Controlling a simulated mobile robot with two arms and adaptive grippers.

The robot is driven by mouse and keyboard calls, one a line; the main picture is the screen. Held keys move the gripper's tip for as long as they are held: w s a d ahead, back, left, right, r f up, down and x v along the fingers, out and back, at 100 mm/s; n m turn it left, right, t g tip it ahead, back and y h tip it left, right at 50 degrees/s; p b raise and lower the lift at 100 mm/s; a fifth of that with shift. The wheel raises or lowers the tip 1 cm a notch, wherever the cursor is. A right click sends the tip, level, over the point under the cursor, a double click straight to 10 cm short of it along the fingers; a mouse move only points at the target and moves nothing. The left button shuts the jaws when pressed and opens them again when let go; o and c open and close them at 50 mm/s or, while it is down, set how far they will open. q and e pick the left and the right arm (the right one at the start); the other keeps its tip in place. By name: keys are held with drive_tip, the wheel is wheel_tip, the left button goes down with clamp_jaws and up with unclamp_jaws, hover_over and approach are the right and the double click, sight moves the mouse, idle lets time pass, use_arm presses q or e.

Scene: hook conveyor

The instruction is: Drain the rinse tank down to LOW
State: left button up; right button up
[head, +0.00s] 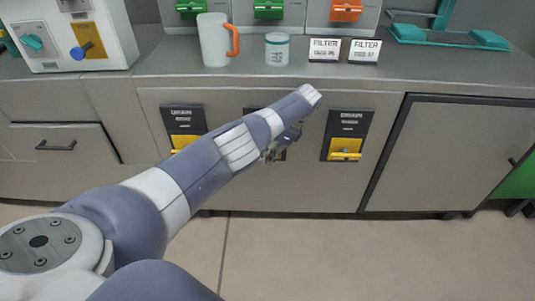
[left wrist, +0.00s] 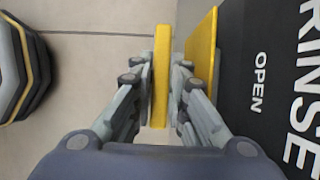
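The rinse drain panel (left wrist: 262,45) is black, with white RINSE and OPEN lettering in the left wrist view. A yellow plate (left wrist: 203,55) stands out from it. In the same view a yellow lever (left wrist: 161,45) lies between the fingers of my left gripper (left wrist: 163,80), which look closed against both its sides. In the head view my left gripper (head: 283,143) is at the middle drain panel (head: 252,111), and my arm hides most of that panel and its lever. The rinse tank and its level are not identifiable. My right gripper is not in view.
Similar drain panels with yellow levers sit left (head: 184,119) and right (head: 347,122). The counter (head: 185,75) above holds a mug (head: 213,42), a jar (head: 277,50) and two FILTER cards (head: 324,49). The floor (head: 400,255) in front is clear.

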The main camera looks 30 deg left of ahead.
use_arm(q)
drive_tip(key=shift+o, duration=1.4)
drive_tip(key=shift+d, duration=0.1)
drive_tip(key=v, duration=1.2)
